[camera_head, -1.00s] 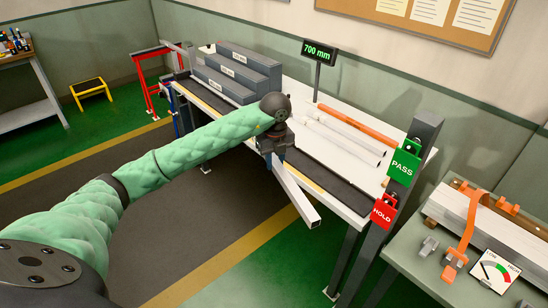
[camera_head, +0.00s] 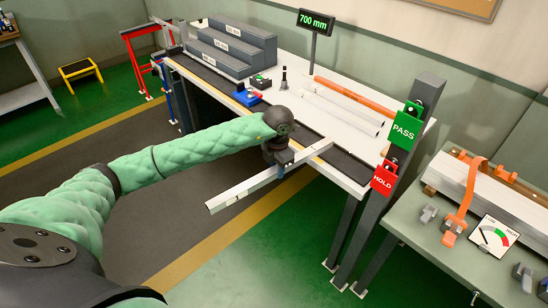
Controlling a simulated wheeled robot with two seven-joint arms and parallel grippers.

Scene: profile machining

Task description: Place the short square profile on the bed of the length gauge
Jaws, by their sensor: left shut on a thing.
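My left gripper (camera_head: 280,158) is shut on a silver square profile (camera_head: 240,190) near its middle. The profile slants from the lower left, out over the floor, to the upper right, where its far end overlaps the front edge of the white bench. I cannot tell whether that end touches the bench. A dark strip (camera_head: 345,161) runs along the front of the bench, with a blue block (camera_head: 246,96) on it; I cannot tell for sure which part is the gauge bed. A display (camera_head: 316,22) reads 700 mm. My right gripper is not in view.
Grey stepped blocks (camera_head: 232,50) stand at the bench's back left. An orange bar (camera_head: 355,97) and pale bars (camera_head: 340,108) lie at its back right. A post with PASS (camera_head: 406,127) and HOLD (camera_head: 383,180) signs stands at the right end, beside another table (camera_head: 420,255).

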